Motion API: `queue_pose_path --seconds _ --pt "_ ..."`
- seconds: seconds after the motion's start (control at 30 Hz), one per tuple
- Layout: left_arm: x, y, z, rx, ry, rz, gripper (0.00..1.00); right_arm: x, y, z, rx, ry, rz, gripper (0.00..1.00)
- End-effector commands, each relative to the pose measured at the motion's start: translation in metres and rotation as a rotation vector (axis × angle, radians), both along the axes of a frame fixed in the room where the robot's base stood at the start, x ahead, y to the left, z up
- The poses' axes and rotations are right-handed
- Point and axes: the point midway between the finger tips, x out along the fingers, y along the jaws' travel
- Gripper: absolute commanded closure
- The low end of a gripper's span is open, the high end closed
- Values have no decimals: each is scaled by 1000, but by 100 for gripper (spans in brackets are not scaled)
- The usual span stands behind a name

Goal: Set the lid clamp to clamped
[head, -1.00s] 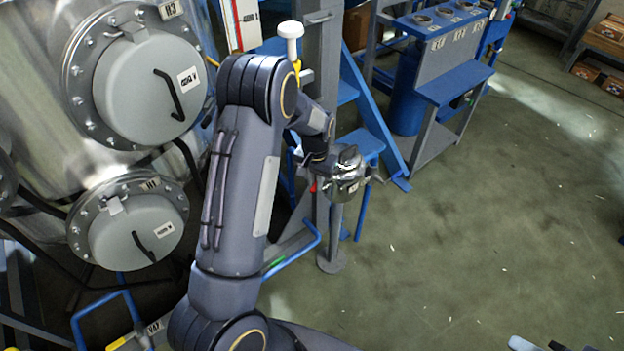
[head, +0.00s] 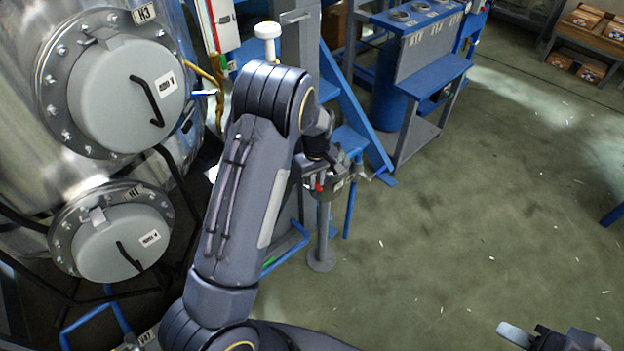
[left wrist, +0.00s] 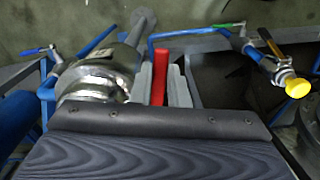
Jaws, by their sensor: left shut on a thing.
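The lid clamp shows as a red lever (left wrist: 160,77) in the left wrist view, with a small red part (head: 318,187) beside the vessel in the head view. A shiny metal vessel (left wrist: 93,80) with a rounded band stands left of the lever in the wrist view. My left gripper (head: 322,180) is at the vessel's side, partly hidden by my arm. In the wrist view its grey fingers (left wrist: 161,85) are on both sides of the red lever, shut on it. My right gripper (head: 540,338) is at the bottom right edge, partly cut off.
A large steel tank with two round hatches (head: 130,95) fills the left. A blue stand (head: 425,80) is behind the vessel. A valve with a yellow cap (left wrist: 298,87) is at the right in the wrist view. Open floor (head: 470,220) lies to the right.

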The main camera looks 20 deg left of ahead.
Motion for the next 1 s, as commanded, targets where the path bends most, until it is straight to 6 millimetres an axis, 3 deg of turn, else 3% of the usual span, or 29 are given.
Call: queue_pose_path --seconds 0.4,0.93,0.97,1.0 --pt "9 -4 1 1 -4 175 100 0 0 3 0 0 0 64" --pt "10 -4 2 1 -6 195 100 0 0 3 0 0 0 64" --pt "10 -4 2 1 -6 195 82 0 0 3 0 0 0 64" --pt "10 -4 2 1 -6 195 76 0 0 3 0 0 0 64"
